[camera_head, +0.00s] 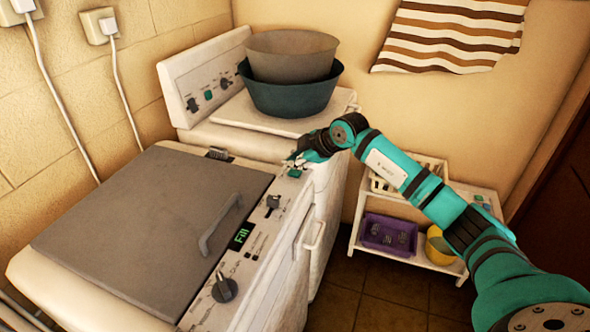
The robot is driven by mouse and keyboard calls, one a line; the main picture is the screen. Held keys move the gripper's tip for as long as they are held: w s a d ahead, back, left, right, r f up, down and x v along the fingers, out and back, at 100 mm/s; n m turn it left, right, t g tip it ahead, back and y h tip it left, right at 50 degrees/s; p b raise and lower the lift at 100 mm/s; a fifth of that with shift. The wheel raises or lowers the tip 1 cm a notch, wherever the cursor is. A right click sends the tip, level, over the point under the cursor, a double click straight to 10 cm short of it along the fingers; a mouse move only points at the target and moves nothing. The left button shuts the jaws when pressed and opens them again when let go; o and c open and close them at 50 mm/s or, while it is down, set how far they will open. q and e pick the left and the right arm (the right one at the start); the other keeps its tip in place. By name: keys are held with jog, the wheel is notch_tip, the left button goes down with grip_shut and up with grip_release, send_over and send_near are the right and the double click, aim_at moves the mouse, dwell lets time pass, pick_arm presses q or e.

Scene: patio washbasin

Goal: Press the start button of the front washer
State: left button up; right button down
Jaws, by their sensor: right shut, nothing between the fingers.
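The front washer (60,262) fills the lower left, with its grey lid (140,225) down. A small green button (294,173) sits at the panel's far end. My right gripper (293,162) is shut and empty, pointing left just above or behind this button. I cannot tell whether it touches. My left gripper is not in view.
A second washer (205,136) stands behind, with a grey basin (290,58) nested in a dark teal basin (290,95) on top. A white shelf (430,262) with a purple basket (388,234) and a yellow container (438,246) stands right, under my right arm. Striped cloth (450,35) hangs above.

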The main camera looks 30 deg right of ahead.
aim_at(293, 172)
notch_tip(293, 172, up, 5)
jog(key=p, duration=0.4)
dwell(0.6)
